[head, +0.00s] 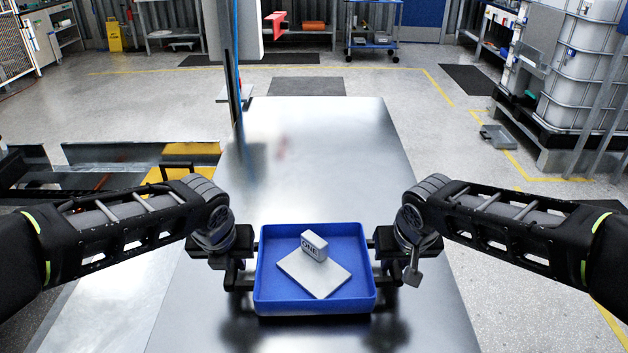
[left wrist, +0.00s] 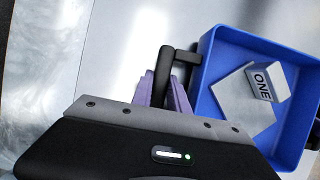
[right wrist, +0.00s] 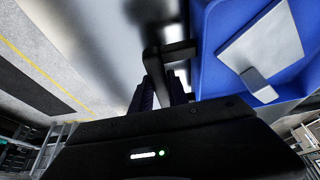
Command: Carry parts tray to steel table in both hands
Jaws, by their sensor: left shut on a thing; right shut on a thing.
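The blue parts tray (head: 262,283) is level over the near part of the steel table (head: 320,150), between my two grippers. I cannot tell whether its underside touches the table. A pale flat plate (head: 300,274) lies in it, with a grey block marked "ONE" (head: 314,246) on the plate. My left gripper (head: 238,272) is shut on the tray's black left handle (left wrist: 180,60). My right gripper (head: 388,270) is shut on the black right handle (right wrist: 178,50). The wrist views also show the tray, on the left (left wrist: 214,75) and right (right wrist: 212,65).
The tabletop ahead of the tray is bare. A grey post with a blue edge (head: 235,60) stands at the table's far left. A dark frame with yellow parts (head: 190,150) lies left. White tank containers (head: 580,80) stand far right, across open floor.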

